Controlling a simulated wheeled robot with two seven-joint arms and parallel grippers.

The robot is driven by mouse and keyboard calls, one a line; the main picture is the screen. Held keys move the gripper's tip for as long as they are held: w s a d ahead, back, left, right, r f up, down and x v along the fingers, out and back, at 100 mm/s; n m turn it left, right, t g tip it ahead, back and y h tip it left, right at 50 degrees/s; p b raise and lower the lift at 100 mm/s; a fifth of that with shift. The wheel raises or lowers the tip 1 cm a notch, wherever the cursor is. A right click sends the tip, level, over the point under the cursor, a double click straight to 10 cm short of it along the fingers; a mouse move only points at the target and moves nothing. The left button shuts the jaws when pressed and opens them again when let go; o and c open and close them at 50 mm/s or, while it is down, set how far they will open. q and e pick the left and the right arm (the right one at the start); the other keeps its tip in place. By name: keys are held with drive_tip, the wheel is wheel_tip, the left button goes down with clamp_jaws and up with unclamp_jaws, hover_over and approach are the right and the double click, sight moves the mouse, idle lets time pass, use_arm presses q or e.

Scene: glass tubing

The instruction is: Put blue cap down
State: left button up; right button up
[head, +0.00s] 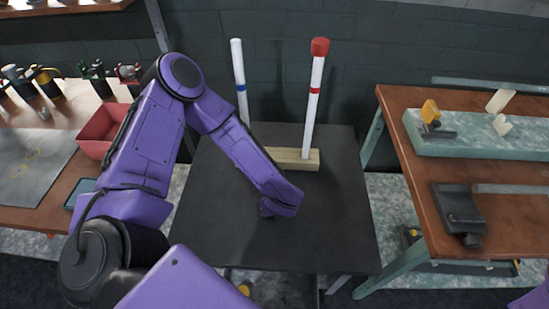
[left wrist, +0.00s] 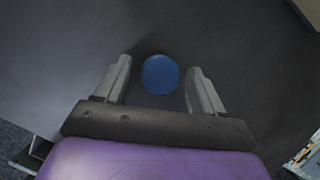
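The blue cap (left wrist: 160,74) shows from above in the left wrist view, between the fingertips of my left gripper (left wrist: 159,72). A gap shows between the cap and each finger, so the gripper is open. Under the cap is the dark table top (head: 215,200), and the cap appears to rest on it. In the head view my left gripper (head: 268,209) is low at the middle of the table, and the arm hides the cap. My right gripper is not in view.
A wooden base (head: 312,163) at the table's back holds a white tube with a blue band (head: 241,87) and one with a red band and red cap (head: 320,46). A red bin (head: 97,143) is on the left bench. The table's front right is clear.

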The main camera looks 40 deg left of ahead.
use_arm(q)
drive_tip(key=v, duration=1.2)
drive_tip(key=shift+r, duration=0.15)
